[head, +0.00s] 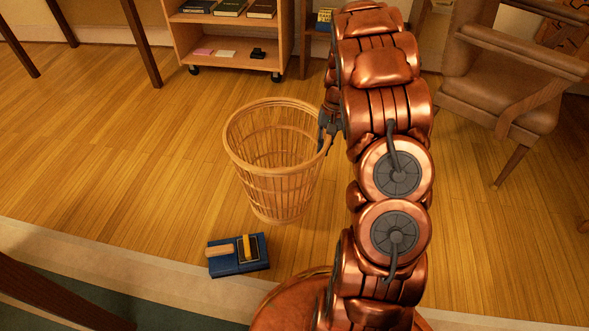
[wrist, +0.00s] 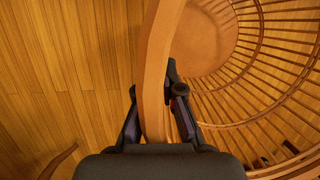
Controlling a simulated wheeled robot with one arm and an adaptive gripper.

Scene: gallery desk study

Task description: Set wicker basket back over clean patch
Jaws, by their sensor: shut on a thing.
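The wicker basket (head: 275,160) is an open, slatted, light-brown basket standing upright at the middle of the head view, over the wooden floor. My gripper (head: 327,130) is at the right side of its rim, partly hidden behind my arm. In the wrist view, my gripper (wrist: 158,110) is shut on the basket's rim (wrist: 155,70), one finger on each side of it. The basket's inside and round bottom (wrist: 205,40) show at the right and look empty. I cannot tell whether the basket touches the floor. No clean patch can be made out.
A blue box with a brush and a yellow item (head: 238,254) lies on the floor in front of the basket. A wheeled shelf (head: 230,50) stands behind. A chair (head: 510,75) stands at the right. Floor at the left (head: 120,150) is clear.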

